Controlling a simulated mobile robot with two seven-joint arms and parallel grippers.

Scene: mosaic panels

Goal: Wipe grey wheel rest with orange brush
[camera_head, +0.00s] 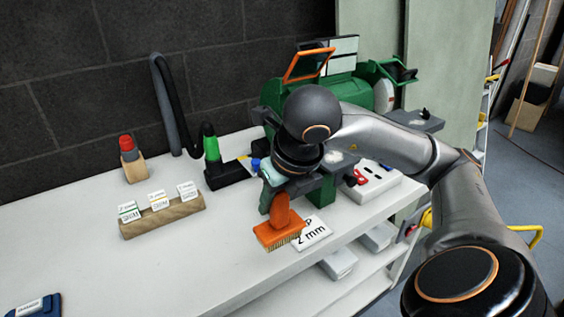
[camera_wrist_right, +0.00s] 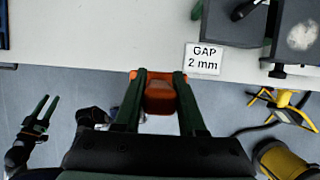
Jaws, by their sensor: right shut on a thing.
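My right gripper (camera_head: 277,195) is shut on the orange brush (camera_head: 280,228) and holds it bristles down near the bench's front edge, beside the gap sign. In the right wrist view the brush (camera_wrist_right: 160,98) sits between the green fingers. A grey wheel rest (camera_head: 341,160) with a pale patch is at the green grinder's front, right of my gripper and partly behind my arm. A similar grey plate with a pale patch (camera_head: 416,119) is farther right. In the right wrist view a patched plate (camera_wrist_right: 301,38) is at upper right. My left gripper (camera_wrist_right: 42,108) is open and empty there.
The white "GAP 2 mm" sign (camera_head: 312,233) lies beside the brush. The green grinder (camera_head: 345,88), a green-capped bottle (camera_head: 211,145), a wooden card holder (camera_head: 163,215) and a white switch box (camera_head: 372,183) stand on the bench. The bench's left front is mostly clear.

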